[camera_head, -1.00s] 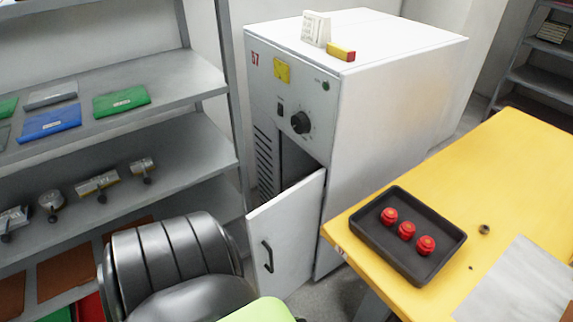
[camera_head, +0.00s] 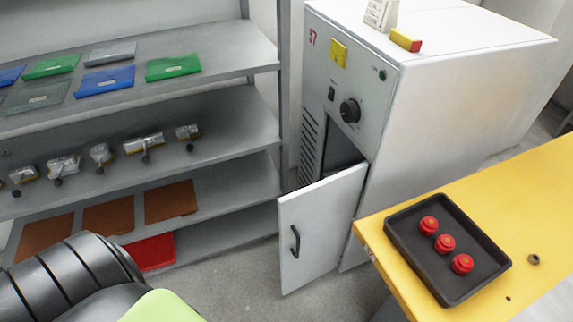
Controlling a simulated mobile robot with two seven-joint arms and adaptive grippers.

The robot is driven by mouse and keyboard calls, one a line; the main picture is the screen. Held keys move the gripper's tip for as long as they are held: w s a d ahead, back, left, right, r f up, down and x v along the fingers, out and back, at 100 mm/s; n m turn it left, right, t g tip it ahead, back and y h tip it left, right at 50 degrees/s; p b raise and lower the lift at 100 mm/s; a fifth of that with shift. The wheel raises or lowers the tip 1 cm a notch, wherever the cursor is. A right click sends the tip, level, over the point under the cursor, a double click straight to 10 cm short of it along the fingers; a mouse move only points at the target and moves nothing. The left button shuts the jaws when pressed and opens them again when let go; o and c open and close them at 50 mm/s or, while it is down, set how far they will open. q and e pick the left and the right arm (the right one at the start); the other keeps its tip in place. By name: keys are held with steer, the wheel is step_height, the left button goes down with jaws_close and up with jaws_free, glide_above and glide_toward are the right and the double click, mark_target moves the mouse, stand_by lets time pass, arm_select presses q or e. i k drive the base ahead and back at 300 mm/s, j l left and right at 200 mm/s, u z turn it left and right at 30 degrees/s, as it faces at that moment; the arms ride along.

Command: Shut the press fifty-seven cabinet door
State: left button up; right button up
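The press cabinet (camera_head: 470,95) is a white box marked 57 in red, with a dark knob and a yellow label on its front. Its white lower door (camera_head: 322,225) stands open, swung outward, with a dark handle (camera_head: 295,241) on its face. A dark opening shows behind and above the door. A black ribbed part of my arm with a light green piece shows at the lower left, apart from the door. Neither gripper's fingertips are in view.
A yellow table (camera_head: 540,190) with a black tray (camera_head: 402,245) holding three red buttons (camera_head: 445,244) stands right of the door. Grey shelves (camera_head: 225,130) with folders and metal parts stand at the left. Grey floor (camera_head: 240,285) is clear before the door.

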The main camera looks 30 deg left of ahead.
mark_target(315, 220)
steer(key=i+l+u, duration=0.1)
steer(key=u, duration=0.75)
